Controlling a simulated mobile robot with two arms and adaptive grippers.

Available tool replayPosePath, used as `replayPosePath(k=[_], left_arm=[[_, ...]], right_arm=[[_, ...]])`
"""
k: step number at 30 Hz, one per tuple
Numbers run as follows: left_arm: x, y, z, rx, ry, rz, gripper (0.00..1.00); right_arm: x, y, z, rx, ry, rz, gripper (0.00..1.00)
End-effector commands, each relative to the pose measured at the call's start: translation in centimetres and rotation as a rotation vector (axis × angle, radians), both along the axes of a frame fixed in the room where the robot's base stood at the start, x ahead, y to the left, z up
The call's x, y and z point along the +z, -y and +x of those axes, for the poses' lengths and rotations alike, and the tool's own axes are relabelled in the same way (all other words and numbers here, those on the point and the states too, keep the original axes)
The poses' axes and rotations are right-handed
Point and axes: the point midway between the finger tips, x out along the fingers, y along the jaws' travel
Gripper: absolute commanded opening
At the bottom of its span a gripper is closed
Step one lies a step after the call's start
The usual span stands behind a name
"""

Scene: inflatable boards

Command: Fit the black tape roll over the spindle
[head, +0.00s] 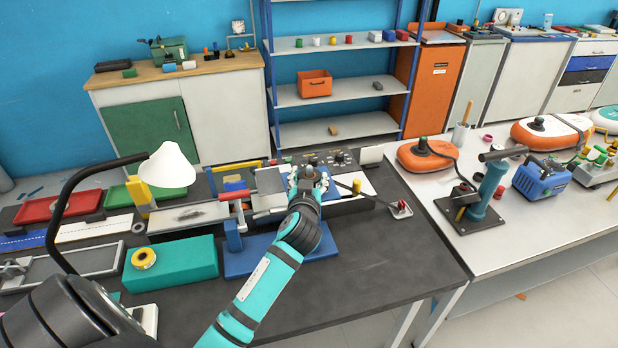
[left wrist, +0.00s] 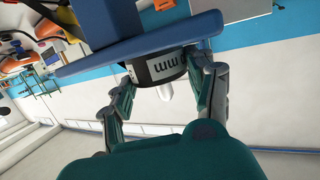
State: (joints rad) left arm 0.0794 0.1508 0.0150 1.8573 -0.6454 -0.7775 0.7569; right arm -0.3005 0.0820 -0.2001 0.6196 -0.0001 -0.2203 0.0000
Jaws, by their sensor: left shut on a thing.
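My left gripper (head: 308,178) is over the back of the dark bench, at the blue stand (head: 262,258). In the left wrist view the left gripper (left wrist: 162,88) is shut on the black tape roll (left wrist: 158,69), which has white marks on its side. The roll is right against a blue part of the stand (left wrist: 110,62); whether they touch, I cannot tell. The spindle cannot be made out, so whether the roll is around it is unclear. In the head view the gripper mostly hides the roll. My right gripper is not in view.
A teal box (head: 185,268) with a yellow tape roll (head: 143,257) stands left of the stand. A red-handled tool (head: 238,194) is close to my gripper's left. The bench's front right (head: 400,255) is clear.

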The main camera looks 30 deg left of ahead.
Motion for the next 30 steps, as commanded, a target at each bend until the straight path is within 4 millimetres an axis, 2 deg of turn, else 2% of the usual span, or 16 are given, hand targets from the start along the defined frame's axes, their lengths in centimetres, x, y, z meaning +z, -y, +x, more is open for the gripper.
replayPosePath(k=[7,8,13,23,26,30], left_arm=[[-0.3,0.0,0.0,0.000,0.001,0.000,0.23],[-0.2,0.0,0.0,0.000,0.000,0.000,0.59],[-0.2,0.0,0.0,0.000,0.000,0.000,0.80],[0.3,0.0,0.0,0.001,0.000,0.002,0.80],[0.1,0.6,-1.0,-0.001,0.001,-0.002,0.80],[0.5,2.0,-3.4,-0.001,0.002,-0.004,0.80]], right_arm=[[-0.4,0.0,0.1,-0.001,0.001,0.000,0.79],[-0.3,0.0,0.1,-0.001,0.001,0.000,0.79],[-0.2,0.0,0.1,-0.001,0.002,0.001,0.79],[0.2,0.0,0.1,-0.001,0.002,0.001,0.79],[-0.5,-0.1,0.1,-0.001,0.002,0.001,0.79],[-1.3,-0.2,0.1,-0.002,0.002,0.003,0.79]])
